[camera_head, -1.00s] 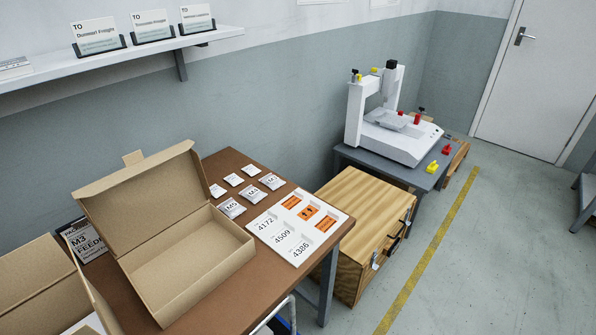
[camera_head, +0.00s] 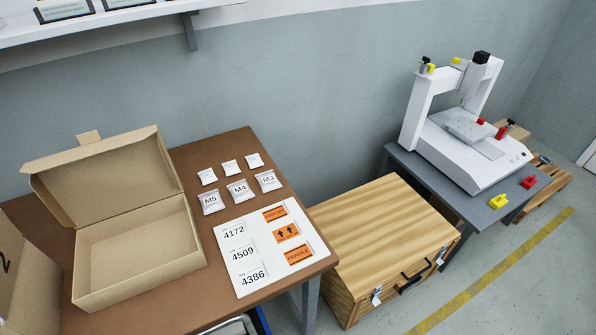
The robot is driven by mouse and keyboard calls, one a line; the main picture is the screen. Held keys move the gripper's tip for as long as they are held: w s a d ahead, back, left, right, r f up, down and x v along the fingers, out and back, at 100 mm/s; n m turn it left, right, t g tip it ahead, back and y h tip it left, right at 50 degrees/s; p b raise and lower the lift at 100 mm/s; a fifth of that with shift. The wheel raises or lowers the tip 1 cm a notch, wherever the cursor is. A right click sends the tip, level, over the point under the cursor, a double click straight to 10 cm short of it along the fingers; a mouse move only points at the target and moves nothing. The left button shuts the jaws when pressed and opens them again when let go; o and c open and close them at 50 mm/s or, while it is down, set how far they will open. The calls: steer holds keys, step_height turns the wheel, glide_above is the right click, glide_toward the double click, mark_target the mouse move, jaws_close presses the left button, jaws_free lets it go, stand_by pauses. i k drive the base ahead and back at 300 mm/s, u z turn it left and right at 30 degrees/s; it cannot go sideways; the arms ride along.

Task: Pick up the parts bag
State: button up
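Several small parts bags lie flat in two rows on the brown table. The nearer row holds larger grey bags marked M5 (camera_head: 211,201), M4 (camera_head: 240,190) and M3 (camera_head: 268,180). The farther row holds three smaller white bags (camera_head: 230,167) whose marks are too small to read. Which of these is the parts bag I cannot tell. All lie apart from one another, right of the open cardboard box. My gripper is not in view.
The open, empty cardboard box (camera_head: 140,255) stands left of the bags on the table (camera_head: 190,311). A white label sheet (camera_head: 262,243) lies in front of them. A wooden chest (camera_head: 385,235) and a white gantry machine (camera_head: 470,150) stand to the right. A shelf hangs above.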

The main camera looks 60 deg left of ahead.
mark_target(268, 181)
steer(key=z, duration=0.05)
steer(key=i, duration=1.1)
steer(key=u, duration=2.8)
steer(key=i, duration=0.5)
steer(key=z, duration=0.15)
